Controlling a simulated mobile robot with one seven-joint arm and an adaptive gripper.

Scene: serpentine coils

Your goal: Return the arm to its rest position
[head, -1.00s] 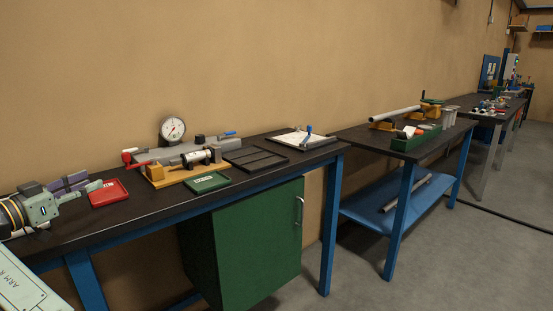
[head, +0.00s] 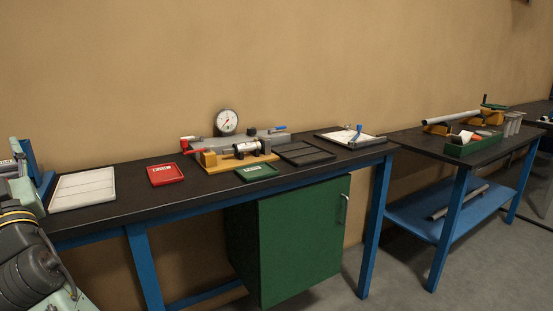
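Part of my arm (head: 28,262), dark grey with a yellow ring and pale green casing, shows at the lower left edge of the head view. It is in front of the left end of the workbench. I cannot make out my gripper; its fingers do not show in this view, so I cannot see whether it holds anything.
The black-topped bench (head: 120,208) carries a blue upright piece (head: 31,165), a white tray (head: 84,188), a red tray (head: 165,174), a green tray (head: 257,172), a dial gauge (head: 227,122) and a white board (head: 349,138). A green cabinet (head: 300,240) is below. A second bench (head: 405,140) stands right.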

